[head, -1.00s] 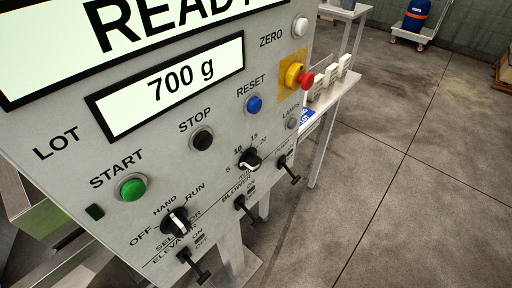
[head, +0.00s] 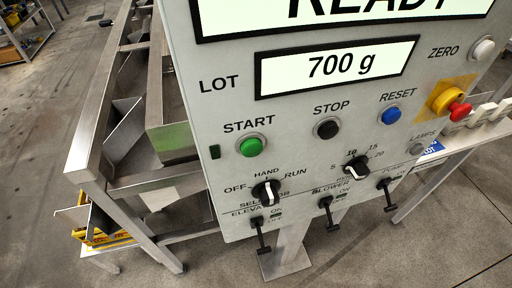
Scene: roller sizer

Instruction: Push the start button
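The green START button (head: 252,146) sits on the grey control panel (head: 290,110), under its START label and left of the black STOP button (head: 327,128). Nothing covers it. The panel's screen reads READY at the top and the LOT display (head: 337,66) reads 700 g. The selector knob (head: 266,192) is just below the START button, with OFF, HAND and RUN marked around it. My gripper is not in view.
A blue RESET button (head: 392,115), a red emergency knob on yellow (head: 453,104) and a white ZERO button (head: 482,48) are to the right. Toggle levers (head: 327,212) stick out along the bottom. A metal frame (head: 95,130) stands left. Floor is clear at lower left.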

